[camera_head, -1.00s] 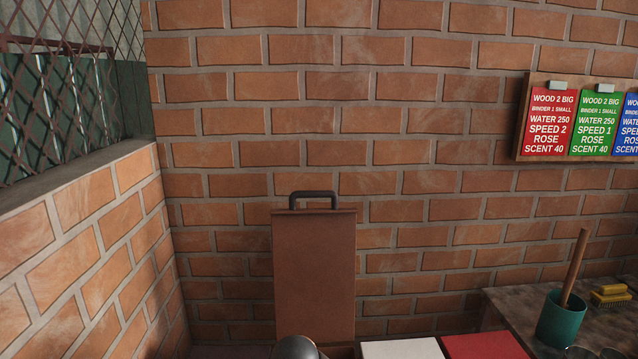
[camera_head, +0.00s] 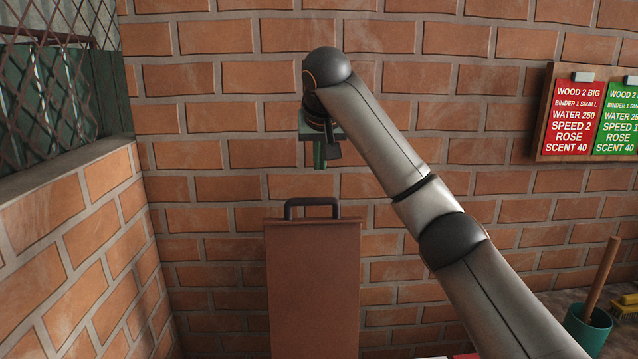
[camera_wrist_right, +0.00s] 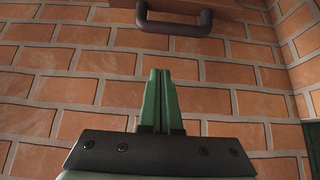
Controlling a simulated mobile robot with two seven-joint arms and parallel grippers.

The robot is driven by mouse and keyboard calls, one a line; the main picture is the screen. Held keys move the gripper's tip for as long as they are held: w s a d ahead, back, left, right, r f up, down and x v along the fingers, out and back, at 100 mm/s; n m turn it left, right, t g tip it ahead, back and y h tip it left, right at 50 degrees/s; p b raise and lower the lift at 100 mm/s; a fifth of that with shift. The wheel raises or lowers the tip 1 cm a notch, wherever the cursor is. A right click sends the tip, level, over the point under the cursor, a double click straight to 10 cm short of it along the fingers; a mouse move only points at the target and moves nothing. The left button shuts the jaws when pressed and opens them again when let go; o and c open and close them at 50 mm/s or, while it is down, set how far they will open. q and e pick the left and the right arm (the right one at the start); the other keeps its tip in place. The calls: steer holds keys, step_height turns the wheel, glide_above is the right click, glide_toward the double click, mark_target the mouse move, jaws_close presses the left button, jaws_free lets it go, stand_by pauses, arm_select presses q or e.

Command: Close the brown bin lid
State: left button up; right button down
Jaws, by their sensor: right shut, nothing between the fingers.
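The brown bin lid (camera_head: 312,285) stands open and upright against the brick wall in the head view. Its dark handle (camera_head: 312,203) is on the top edge. The handle also shows at the top of the right wrist view (camera_wrist_right: 174,24). My right gripper (camera_head: 319,166) is above the handle, pointing down, with a gap between them. Its green fingers are together and empty in the right wrist view (camera_wrist_right: 161,75). The bin body below the lid is out of view. My left gripper is not in view.
A brick wall (camera_head: 450,80) is behind the lid, and another wall with a mesh window (camera_head: 45,85) is at the left. A board with red and green cards (camera_head: 575,115) hangs at the right. A teal cup (camera_head: 588,328) with a wooden stick stands at the lower right.

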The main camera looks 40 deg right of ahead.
steer(key=shift+w+d+f+p, duration=0.2)
steer(key=shift+w+f+p, duration=0.15)
steer(key=shift+f, duration=0.85)
steer(key=shift+w+d+f+p, duration=0.15)
steer(key=shift+w+f+p, duration=0.2)
steer(key=shift+f, duration=0.9)
steer(key=shift+w+d+f+p, duration=0.2)
steer(key=shift+f+p, duration=0.2)
steer(key=shift+f, duration=0.8)
